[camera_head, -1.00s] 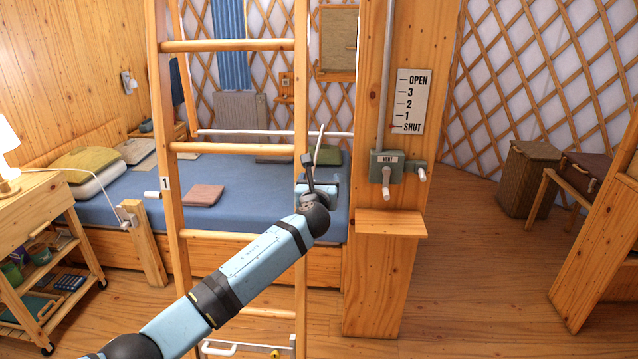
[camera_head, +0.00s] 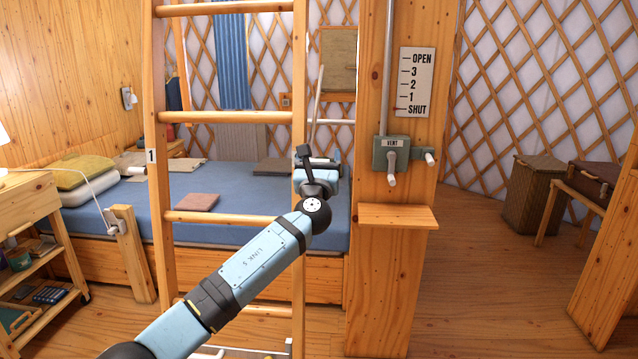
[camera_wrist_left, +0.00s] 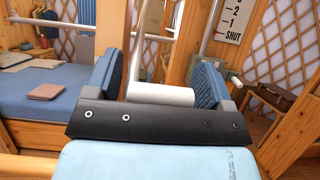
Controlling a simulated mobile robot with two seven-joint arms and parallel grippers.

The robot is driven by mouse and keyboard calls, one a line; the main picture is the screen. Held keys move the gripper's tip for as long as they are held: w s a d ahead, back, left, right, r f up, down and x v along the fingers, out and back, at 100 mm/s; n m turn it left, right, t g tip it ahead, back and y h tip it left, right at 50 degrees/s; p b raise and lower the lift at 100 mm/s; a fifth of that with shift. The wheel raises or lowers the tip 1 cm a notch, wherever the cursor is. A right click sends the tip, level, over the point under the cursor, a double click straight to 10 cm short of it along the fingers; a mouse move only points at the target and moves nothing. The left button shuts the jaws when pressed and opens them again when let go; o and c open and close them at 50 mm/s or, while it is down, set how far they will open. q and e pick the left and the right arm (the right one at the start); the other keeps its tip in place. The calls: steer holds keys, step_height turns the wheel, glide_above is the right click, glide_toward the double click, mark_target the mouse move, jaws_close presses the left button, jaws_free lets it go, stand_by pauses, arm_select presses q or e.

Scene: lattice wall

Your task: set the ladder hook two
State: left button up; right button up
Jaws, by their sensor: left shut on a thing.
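The wooden ladder (camera_head: 299,90) stands in front of the bed, with a "1" label on its left post. My left gripper (camera_head: 318,172) is at the ladder's right post, about mattress height. In the left wrist view its two blue-padded fingers (camera_wrist_left: 160,88) are shut on a white cylindrical grip (camera_wrist_left: 160,96). A thin pale rod (camera_head: 317,95) rises from the gripper in the head view; it appears to be part of the held hook. Its far end and any contact with the ladder cannot be made out. My right gripper is not in view.
A wooden post (camera_head: 385,270) right of the ladder carries a vent box (camera_head: 391,154), a scale sign (camera_head: 415,82) and a small shelf (camera_head: 397,217) close to my gripper. The blue bed (camera_head: 240,190) lies behind. A trolley (camera_head: 30,235) stands left.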

arm_select(q)
steer(key=shift+f+b, duration=0.4)
steer(key=shift+f, duration=0.4)
stand_by(0.4)
steer(key=o, duration=1.2)
steer(key=shift+w, duration=0.1)
steer(key=shift+o, duration=0.3)
steer(key=shift+w, duration=0.1)
steer(key=shift+r, duration=0.15)
steer(key=p+v, duration=0.1)
steer(key=v, duration=1.3)
steer(key=shift+f, duration=0.35)
steer(key=shift+w, duration=0.2)
